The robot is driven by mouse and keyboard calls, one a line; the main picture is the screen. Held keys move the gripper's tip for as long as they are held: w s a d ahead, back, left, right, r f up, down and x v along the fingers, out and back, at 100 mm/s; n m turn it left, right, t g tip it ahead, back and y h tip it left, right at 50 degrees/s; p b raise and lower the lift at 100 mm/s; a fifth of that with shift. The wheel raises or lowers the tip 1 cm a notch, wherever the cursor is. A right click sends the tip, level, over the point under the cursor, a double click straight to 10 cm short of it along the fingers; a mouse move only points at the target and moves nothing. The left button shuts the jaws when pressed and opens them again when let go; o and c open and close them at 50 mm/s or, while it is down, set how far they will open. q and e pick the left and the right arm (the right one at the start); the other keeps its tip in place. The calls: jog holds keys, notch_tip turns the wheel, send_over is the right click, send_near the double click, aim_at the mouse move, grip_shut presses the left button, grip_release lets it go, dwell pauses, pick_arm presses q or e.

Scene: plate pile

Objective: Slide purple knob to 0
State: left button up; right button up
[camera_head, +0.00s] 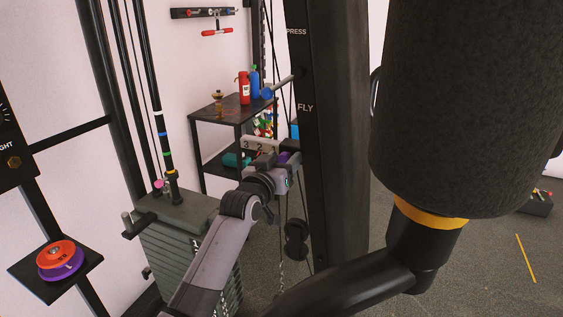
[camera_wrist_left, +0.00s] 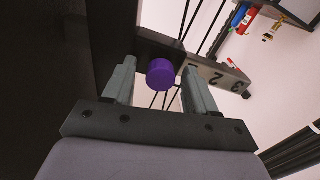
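The purple knob (camera_wrist_left: 160,74) is a round cap on a dark mount, seen between the fingers in the left wrist view. In the head view a bit of the purple knob (camera_head: 284,158) shows behind my gripper. A light bar with the numbers 2 and 3 (camera_wrist_left: 222,77) runs off to the right of it; the bar (camera_head: 250,146) also shows in the head view. A 0 mark is not visible. My left gripper (camera_wrist_left: 160,80) is open, one finger on each side of the knob, with gaps on both sides. My right gripper is not in view.
A black post (camera_head: 325,150) marked PRESS and FLY stands just right of my left gripper. A large black foam roller (camera_head: 465,110) fills the right. A weight stack (camera_head: 180,225) stands left of my arm. A black shelf (camera_head: 222,112) with bottles stands behind.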

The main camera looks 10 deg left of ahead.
pick_arm(q)
jog(key=shift+s, duration=0.1)
jog(key=s+a, duration=0.1)
jog(key=s, duration=0.5)
jog(key=shift+s+a, duration=0.15)
jog(key=shift+s, duration=0.25)
